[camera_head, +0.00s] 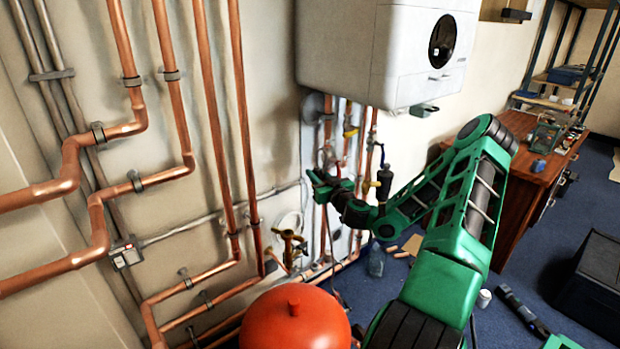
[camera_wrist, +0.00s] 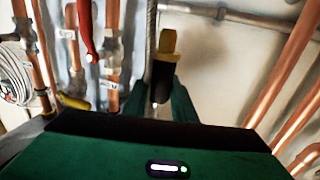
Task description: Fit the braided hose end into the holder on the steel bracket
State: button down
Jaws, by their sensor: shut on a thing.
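My gripper (camera_wrist: 158,98) is shut on a dark hose end with a brass-coloured tip (camera_wrist: 168,42), which points up in the wrist view. A thin grey braided length (camera_wrist: 151,28) runs upward just left of the tip. In the head view my gripper (camera_head: 318,180) is at the wall, in front of the pipes below the white boiler; the hose end is too small to tell there. I cannot make out the steel bracket or its holder for certain in either view.
A white boiler (camera_head: 385,50) hangs above my gripper. Copper pipes (camera_head: 205,130) cover the wall to the left. A red tank (camera_head: 295,318) stands below. A red-handled lever (camera_wrist: 86,28) is left of the hose end. A grey horizontal pipe (camera_wrist: 260,22) crosses the wall behind.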

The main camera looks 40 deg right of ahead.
notch_tip(320, 180, down, 36)
dwell(2.9)
jog(key=shift+r, duration=0.1)
jog(key=shift+y, duration=0.3)
jog(key=shift+f+n+y, duration=1.2)
jog(key=shift+f+y, duration=0.2)
jog(key=shift+y, duration=0.2)
jog(key=shift+a+f, duration=0.1)
jog(key=shift+f, duration=0.65)
dwell(0.4)
jog(key=c, duration=1.4)
grip_release()
jog(key=shift+s, duration=0.1)
